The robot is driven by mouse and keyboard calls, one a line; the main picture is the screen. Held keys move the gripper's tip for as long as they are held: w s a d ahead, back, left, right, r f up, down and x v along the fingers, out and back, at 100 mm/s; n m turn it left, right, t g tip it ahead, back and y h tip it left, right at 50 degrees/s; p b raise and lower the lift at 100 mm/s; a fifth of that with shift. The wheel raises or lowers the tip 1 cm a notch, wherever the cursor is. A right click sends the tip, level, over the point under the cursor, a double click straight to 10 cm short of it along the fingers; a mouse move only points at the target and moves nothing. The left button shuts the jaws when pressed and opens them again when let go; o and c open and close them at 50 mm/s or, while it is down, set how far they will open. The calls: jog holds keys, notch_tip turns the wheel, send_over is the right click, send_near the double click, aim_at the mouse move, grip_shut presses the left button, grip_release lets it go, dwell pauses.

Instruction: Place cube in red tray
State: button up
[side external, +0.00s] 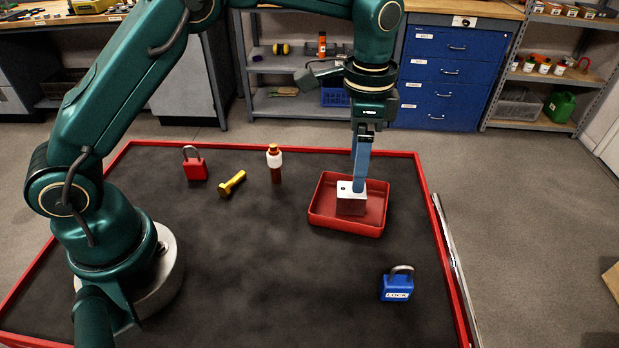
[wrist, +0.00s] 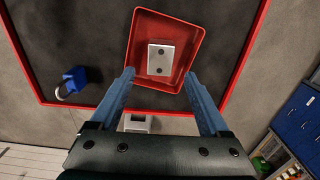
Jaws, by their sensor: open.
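The cube (side external: 350,199) is pale on top with a dark hole, and its front looks reddish. It sits inside the red tray (side external: 326,222), near the middle of the floor. In the wrist view the cube (wrist: 160,57) shows a light grey face with two dark holes, clear of the red tray's walls (wrist: 139,45). My gripper (side external: 360,188) points down over the tray, its blue finger overlapping the cube's top in the side view. In the wrist view the two fingers of my gripper (wrist: 160,75) are spread apart with nothing pinched between them. I cannot tell whether a finger touches the cube.
A blue padlock (side external: 396,287) stands right of the tray, toward the front. The dark mat (side external: 250,270) has a red rim and is clear in front.

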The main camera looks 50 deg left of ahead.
jog(key=s+a+r+n+t, duration=0.35)
jog(key=s+r, duration=0.45)
jog(key=r, duration=0.4)
jog(key=s+a+f+n+t, duration=0.1)
jog(key=s+a+f+n, duration=0.1)
jog(key=s, duration=0.3)
jog(key=s+a+f+n+t, duration=0.1)
jog(key=s+f+n, duration=0.1)
jog(key=s, duration=0.3)
jog(key=shift+s+a+f+n, duration=0.3)
jog(key=shift+s+a+n, duration=0.1)
jog(key=shift+n, duration=0.35)
